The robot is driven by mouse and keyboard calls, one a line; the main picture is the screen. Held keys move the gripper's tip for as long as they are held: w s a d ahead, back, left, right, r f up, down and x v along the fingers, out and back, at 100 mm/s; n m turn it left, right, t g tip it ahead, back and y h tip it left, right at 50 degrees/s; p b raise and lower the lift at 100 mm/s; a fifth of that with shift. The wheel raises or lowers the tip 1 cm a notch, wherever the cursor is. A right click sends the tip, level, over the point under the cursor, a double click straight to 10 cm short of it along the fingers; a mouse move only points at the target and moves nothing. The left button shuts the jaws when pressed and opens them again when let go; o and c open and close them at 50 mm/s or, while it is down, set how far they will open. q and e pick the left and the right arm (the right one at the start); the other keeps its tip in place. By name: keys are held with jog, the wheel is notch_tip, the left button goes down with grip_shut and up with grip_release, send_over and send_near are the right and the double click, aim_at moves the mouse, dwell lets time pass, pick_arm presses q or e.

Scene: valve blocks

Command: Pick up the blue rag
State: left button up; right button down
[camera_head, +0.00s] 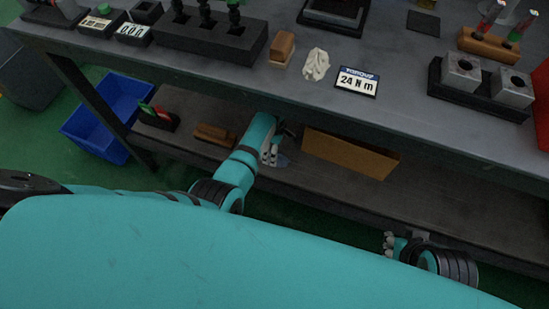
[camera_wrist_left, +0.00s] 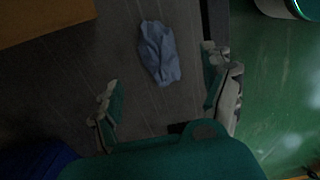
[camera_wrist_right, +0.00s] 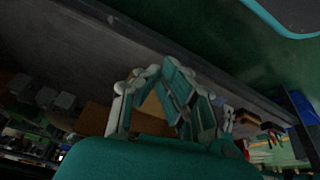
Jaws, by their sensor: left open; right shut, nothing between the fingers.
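The blue rag (camera_wrist_left: 160,52) lies crumpled and flat on the dark lower shelf. In the head view only a small pale-blue part of the rag (camera_head: 282,160) shows beside my left gripper (camera_head: 271,154). In the left wrist view my left gripper (camera_wrist_left: 163,90) is open, its two fingers apart. The rag lies ahead of and between the finger directions, with nothing held. My right gripper (camera_head: 390,241) is low in front of the bench, away from the rag. It is shut and empty in the right wrist view (camera_wrist_right: 165,85).
The shelf (camera_head: 440,200) sits under the grey bench top (camera_head: 400,100). A cardboard-brown box (camera_head: 350,153) stands right of the rag, and a brown block (camera_head: 215,134) left. A white rag (camera_head: 316,64) lies on the bench top. A blue bin (camera_head: 105,115) stands on the floor.

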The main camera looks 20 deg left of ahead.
pick_arm(q)
notch_tip(320, 180, down, 3)
jog(key=b, duration=0.3)
jog(key=shift+f+b, duration=0.65)
jog(key=shift+b, duration=0.2)
jog(key=shift+f+b, duration=0.5)
jog(key=shift+b, duration=0.05)
pick_arm(e)
jog(key=w+a+r+t+y, duration=0.1)
jog(key=w+a+r+t, duration=0.2)
jog(key=w+r+t, duration=0.2)
jog(key=w+a+r+t+y, duration=0.2)
jog(key=w+r+t, duration=0.4)
jog(key=w, duration=0.3)
jog(key=shift+w+a+r+n+t, duration=0.2)
jog(key=shift+w+a+n+t, duration=0.1)
jog(key=shift+a+t, duration=0.1)
pick_arm(q)
jog(key=c, duration=1.2)
